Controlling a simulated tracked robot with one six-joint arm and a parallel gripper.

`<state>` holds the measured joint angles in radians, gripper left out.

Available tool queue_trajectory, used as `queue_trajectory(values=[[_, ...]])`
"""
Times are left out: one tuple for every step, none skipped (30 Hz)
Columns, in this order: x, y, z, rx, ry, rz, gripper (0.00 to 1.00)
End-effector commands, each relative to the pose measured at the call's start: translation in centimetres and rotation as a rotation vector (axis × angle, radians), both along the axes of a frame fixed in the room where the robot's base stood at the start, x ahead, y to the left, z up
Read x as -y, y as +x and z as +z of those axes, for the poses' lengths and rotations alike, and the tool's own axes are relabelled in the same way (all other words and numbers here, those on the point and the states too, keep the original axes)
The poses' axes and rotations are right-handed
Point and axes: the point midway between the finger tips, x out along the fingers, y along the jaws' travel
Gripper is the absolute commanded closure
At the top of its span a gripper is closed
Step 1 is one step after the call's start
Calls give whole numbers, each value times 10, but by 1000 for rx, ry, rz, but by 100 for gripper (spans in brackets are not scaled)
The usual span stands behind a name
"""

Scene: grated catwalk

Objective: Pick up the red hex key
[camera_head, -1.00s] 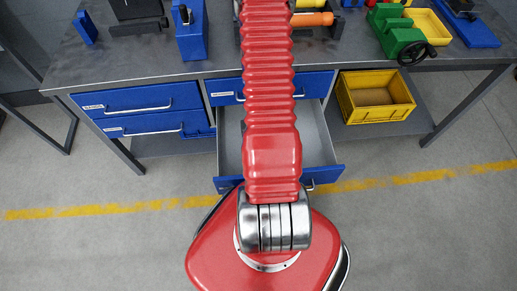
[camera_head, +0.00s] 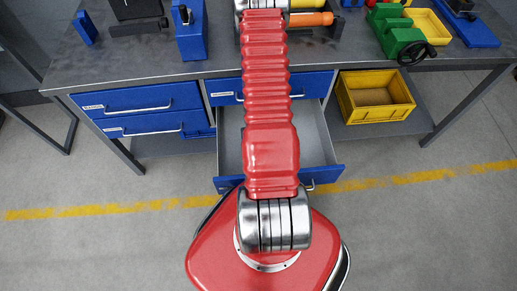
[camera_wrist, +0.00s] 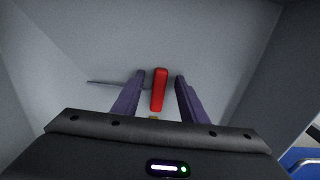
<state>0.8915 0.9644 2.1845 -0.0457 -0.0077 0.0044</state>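The red hex key shows in the wrist view, with a red handle (camera_wrist: 159,90) and a thin grey shaft (camera_wrist: 112,84) reaching left past the left finger. It lies on a plain grey surface between grey walls. My gripper (camera_wrist: 160,76) is open, with one purple finger on each side of the red handle. A gap shows between the handle and each finger. In the head view, my red arm hides the middle of the scene, and neither the hex key nor my gripper can be seen.
A blue-fronted drawer (camera_head: 323,179) stands pulled out below the grey workbench (camera_head: 150,60). A yellow bin (camera_head: 377,112) sits on the lower shelf to its right. A green vise (camera_head: 400,35) and a blue block (camera_head: 190,38) stand on the bench top. Open floor lies in front.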

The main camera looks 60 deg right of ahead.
Motion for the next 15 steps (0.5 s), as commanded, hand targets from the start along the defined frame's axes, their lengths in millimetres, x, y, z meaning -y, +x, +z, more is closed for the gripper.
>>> queue_trajectory(values=[[0, 0, 0, 0, 0, 0, 61], [0, 0, 0, 0, 0, 0, 61], [0, 0, 0, 0, 0, 0, 61], [0, 0, 0, 0, 0, 0, 61], [0, 0, 0, 0, 0, 0, 61], [0, 0, 0, 0, 0, 0, 61], [0, 0, 0, 0, 0, 0, 61], [0, 0, 0, 0, 0, 1, 62], [0, 0, 0, 0, 0, 1, 64], [0, 0, 0, 0, 0, 1, 67], [0, 0, 0, 0, 0, 1, 69], [0, 0, 0, 0, 0, 1, 72], [0, 0, 0, 0, 0, 1, 74], [0, 0, 0, 0, 0, 1, 76], [0, 0, 0, 0, 0, 1, 78]])
